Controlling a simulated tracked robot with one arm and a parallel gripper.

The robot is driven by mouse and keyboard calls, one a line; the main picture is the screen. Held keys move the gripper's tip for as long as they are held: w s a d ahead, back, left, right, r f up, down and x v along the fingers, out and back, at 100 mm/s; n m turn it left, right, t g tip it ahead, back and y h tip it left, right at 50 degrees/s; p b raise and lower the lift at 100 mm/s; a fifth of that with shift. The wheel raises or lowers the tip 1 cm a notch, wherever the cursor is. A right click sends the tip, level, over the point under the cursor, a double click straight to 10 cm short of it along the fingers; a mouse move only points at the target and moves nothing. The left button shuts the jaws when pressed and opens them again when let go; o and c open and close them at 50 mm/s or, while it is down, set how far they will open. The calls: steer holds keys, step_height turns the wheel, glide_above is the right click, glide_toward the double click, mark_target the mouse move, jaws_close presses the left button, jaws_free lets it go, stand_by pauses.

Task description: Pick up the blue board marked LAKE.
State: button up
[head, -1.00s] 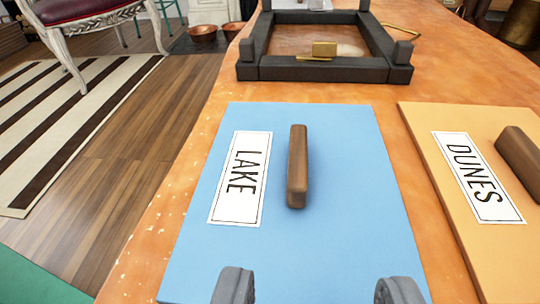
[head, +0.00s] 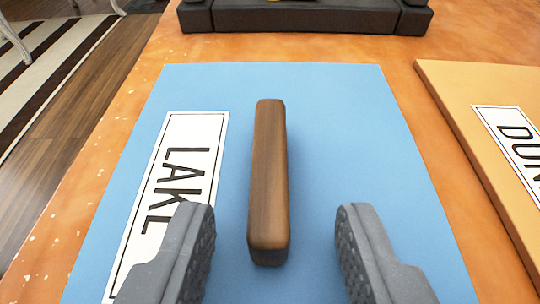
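The blue board (head: 330,110) lies flat on the orange tabletop. Its white label (head: 188,135) reads LAKE, with the last letter partly hidden by my left finger. A brown wooden handle (head: 268,180) stands up from the middle of the board, running away from me. My gripper (head: 275,235) is open and empty. Its grey fingers stand to the left and right of the handle's near end, with a gap on each side. I cannot tell exactly how high the fingertips are above the board.
An orange-yellow board (head: 455,100) with a label starting DUN lies to the right, a narrow strip of table between. A dark grey frame (head: 310,20) stands beyond the blue board. The table's left edge (head: 95,130) drops to a wooden floor.

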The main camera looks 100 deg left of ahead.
steer(key=shift+s+a+f, duration=0.1)
steer(key=shift+a+f, duration=0.05)
steer(key=shift+a, duration=0.2)
jaws_close()
